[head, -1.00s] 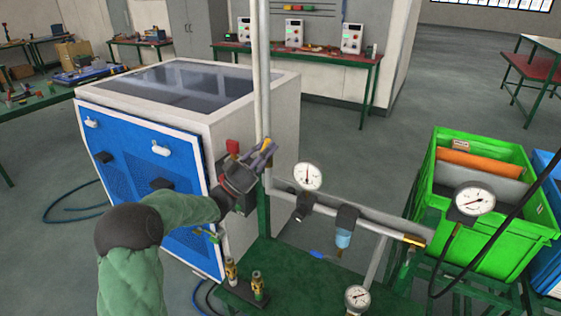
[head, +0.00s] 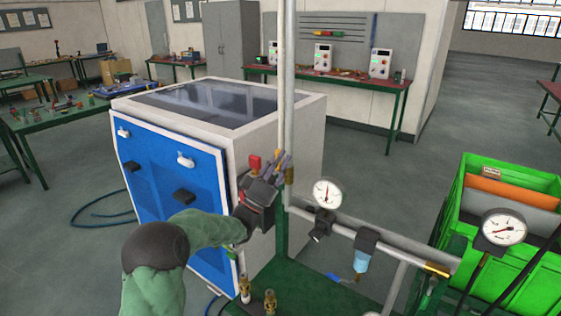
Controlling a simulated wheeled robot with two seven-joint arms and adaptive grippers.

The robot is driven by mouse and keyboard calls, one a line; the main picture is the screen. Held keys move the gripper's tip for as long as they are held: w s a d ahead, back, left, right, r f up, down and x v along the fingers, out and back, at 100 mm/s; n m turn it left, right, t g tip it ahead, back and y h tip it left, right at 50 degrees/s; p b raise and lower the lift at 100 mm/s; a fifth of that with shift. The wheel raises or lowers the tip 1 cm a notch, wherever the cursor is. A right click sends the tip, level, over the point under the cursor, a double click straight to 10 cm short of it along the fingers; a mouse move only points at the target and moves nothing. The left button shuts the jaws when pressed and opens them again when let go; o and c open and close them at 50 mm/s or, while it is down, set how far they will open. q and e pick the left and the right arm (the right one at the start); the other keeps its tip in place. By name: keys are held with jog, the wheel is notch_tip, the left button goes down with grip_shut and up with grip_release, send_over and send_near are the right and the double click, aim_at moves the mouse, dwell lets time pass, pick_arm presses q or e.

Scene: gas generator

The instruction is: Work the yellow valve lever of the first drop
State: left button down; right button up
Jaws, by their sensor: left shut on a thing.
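My left gripper (head: 281,164) is at the upright grey pipe (head: 288,110), just above its bend, and is shut on the yellow valve lever there. The fingers hide most of the lever. A small yellow-brass part (head: 289,174) shows beside the fingers against the pipe; I cannot tell whether it is lever or valve body. My right gripper is not in view.
A red knob (head: 254,163) sits just left of the fingers. The blue and white generator cabinet (head: 170,175) stands behind my left arm. Pressure gauges (head: 327,194) (head: 503,228) and a blue-bowled filter (head: 362,258) line the pipework at right. A green crate (head: 515,200) stands far right.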

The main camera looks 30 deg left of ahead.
pick_arm(q)
jog(key=shift+f, duration=0.15)
jog(key=c, duration=1)
grip_release()
jog(key=v, duration=1.2)
